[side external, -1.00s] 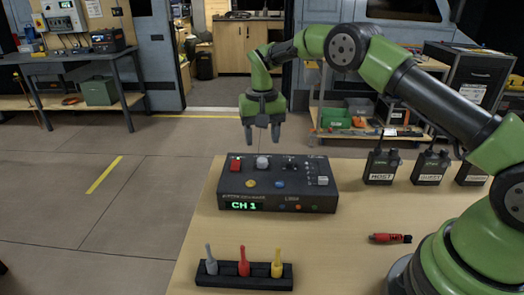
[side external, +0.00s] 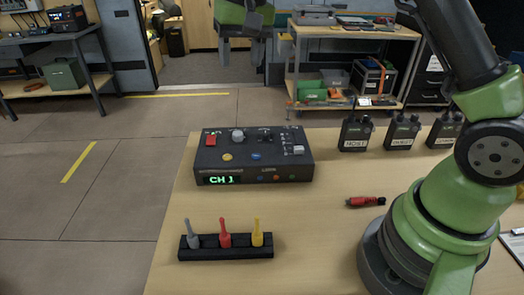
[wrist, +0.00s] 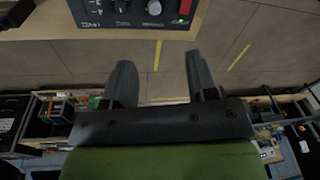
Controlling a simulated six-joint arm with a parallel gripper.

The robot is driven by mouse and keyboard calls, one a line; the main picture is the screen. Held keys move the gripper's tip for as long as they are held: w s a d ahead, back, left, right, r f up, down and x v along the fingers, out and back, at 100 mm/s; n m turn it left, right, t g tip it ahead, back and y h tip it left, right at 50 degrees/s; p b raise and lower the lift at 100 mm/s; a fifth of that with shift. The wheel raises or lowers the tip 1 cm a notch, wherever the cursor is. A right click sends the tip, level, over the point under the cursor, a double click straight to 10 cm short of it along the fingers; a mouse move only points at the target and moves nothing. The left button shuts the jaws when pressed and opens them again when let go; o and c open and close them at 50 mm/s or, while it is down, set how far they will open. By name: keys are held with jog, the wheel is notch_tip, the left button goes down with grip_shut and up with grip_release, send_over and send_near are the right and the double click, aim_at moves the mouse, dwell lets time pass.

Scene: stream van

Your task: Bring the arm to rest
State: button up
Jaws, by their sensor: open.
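My gripper (side external: 241,53) hangs at the top edge of the side external view, high above and behind the table. In the wrist view my gripper (wrist: 160,82) shows two dark fingers spread apart with nothing between them, so it is open and empty. Most of my arm's upper part is cut off by the top of the side external view. The black control box (side external: 253,153) with a green "CH 1" display stands on the table, apart from my gripper. Part of the control box (wrist: 128,14) also shows upside down at the top of the wrist view.
The wooden table (side external: 310,225) carries a black rack (side external: 226,252) with grey, red and yellow plugs, a red screwdriver-like tool (side external: 365,201), and several radios, including one marked HOST (side external: 356,134). A shelf cart (side external: 350,60) stands behind. The space around my gripper looks clear.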

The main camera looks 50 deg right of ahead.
jog(key=s+a+r+n+t+y, duration=0.1)
jog(key=s+r+t, duration=0.1)
jog(key=s+r, duration=0.35)
jog(key=s+a+r+t, duration=0.1)
jog(key=s+r, duration=0.2)
jog(key=s, duration=0.5)
jog(key=s+a+f+t, duration=0.1)
jog(key=s+f+t, duration=0.1)
jog(key=s, duration=1)
jog(key=shift+f+n+t+y, duration=0.3)
jog(key=shift+s, duration=0.1)
